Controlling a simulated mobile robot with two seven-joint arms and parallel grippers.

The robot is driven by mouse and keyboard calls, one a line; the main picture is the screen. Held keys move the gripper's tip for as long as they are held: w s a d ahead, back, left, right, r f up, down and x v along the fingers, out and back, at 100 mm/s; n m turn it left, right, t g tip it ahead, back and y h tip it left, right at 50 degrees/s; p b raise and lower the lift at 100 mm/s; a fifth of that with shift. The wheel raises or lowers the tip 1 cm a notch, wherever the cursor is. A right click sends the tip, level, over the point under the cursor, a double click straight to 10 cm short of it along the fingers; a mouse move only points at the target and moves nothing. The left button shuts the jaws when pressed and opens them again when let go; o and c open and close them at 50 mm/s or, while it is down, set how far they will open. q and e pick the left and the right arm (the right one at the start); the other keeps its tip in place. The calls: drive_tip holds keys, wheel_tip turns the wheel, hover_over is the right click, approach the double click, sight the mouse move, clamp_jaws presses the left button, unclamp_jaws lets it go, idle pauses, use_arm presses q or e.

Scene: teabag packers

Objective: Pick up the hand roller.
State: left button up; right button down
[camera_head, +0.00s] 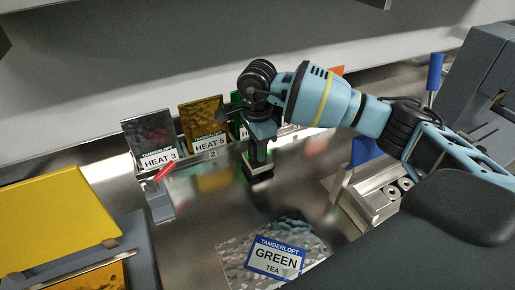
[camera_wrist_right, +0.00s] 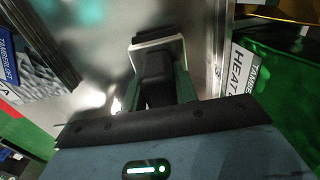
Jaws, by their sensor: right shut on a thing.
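My right gripper (camera_head: 258,150) reaches down from the right to the metal worktop, in front of the row of upright pouches. It is shut on a dark, upright thing with a pale edge, which I take to be the hand roller (camera_head: 259,172). In the right wrist view the hand roller (camera_wrist_right: 155,75) is black with a pale rim and sits between the two fingers of my right gripper (camera_wrist_right: 158,88). Its lower end is at or just above the worktop; I cannot tell which. My left gripper is not in view.
Pouches stand in a rack behind: silver HEAT 3 (camera_head: 148,136), gold HEAT 5 (camera_head: 202,122), green and orange. A GREEN tea pouch (camera_head: 275,258) lies in front. A metal device (camera_head: 370,200) stands right, a small red-handled one (camera_head: 160,200) left. Worktop between is clear.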

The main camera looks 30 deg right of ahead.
drive_tip(key=shift+r, duration=0.65)
wheel_tip(320, 180, up, 2)
drive_tip(key=shift+s+a+r, duration=0.1)
drive_tip(key=shift+s, duration=0.05)
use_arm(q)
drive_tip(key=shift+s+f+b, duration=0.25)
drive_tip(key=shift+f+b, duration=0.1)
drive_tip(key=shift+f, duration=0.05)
use_arm(e)
drive_tip(key=s+a, duration=0.3)
drive_tip(key=s, duration=0.4)
drive_tip(key=s+a+r, duration=0.1)
drive_tip(key=s+a, duration=0.2)
drive_tip(key=s, duration=0.4)
drive_tip(key=shift+s+a+r, duration=0.15)
drive_tip(key=shift+r, duration=0.05)
